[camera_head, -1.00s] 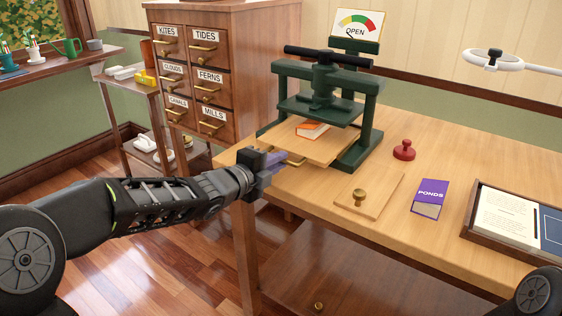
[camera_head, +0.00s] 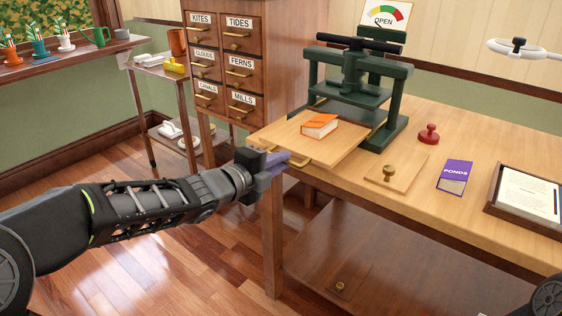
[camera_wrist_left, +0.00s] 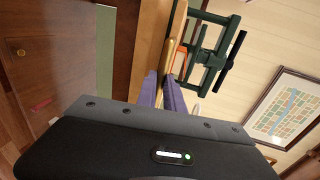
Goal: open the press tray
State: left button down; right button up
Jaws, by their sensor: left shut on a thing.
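The press tray (camera_head: 292,138) is a pale wooden board with brass handle parts (camera_head: 322,162) at its front edge. It is slid out from the green press (camera_head: 357,75) and overhangs the table's left edge. An orange book (camera_head: 320,125) lies on it. My left gripper (camera_head: 285,160) is shut on the tray handle at the front edge; its purple fingers partly hide the handle. In the left wrist view the fingers (camera_wrist_left: 162,92) meet the tray's edge, with the press (camera_wrist_left: 208,52) beyond. The press plate is raised clear of the book. My right gripper is out of view.
The card cabinet (camera_head: 222,70) stands close behind the tray's left side. A wooden board with a brass knob (camera_head: 390,173), a red stamp (camera_head: 428,134), a purple book (camera_head: 455,177) and a framed tray (camera_head: 492,200) lie on the table. The floor left of the table is clear.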

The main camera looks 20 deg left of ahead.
pick_arm(q)
jog(key=shift+s+f, duration=0.1)
jog(key=shift+f, duration=0.1)
jog(key=c, duration=1.7)
grip_release()
jog(key=shift+s+a+r, duration=0.1)
jog(key=shift+s+a, duration=0.05)
jog(key=shift+o, duration=1.1)
jog(key=shift+r, duration=0.1)
jog(key=p+v, duration=0.2)
jog(key=v, duration=0.5)
jog(key=shift+s, duration=0.3)
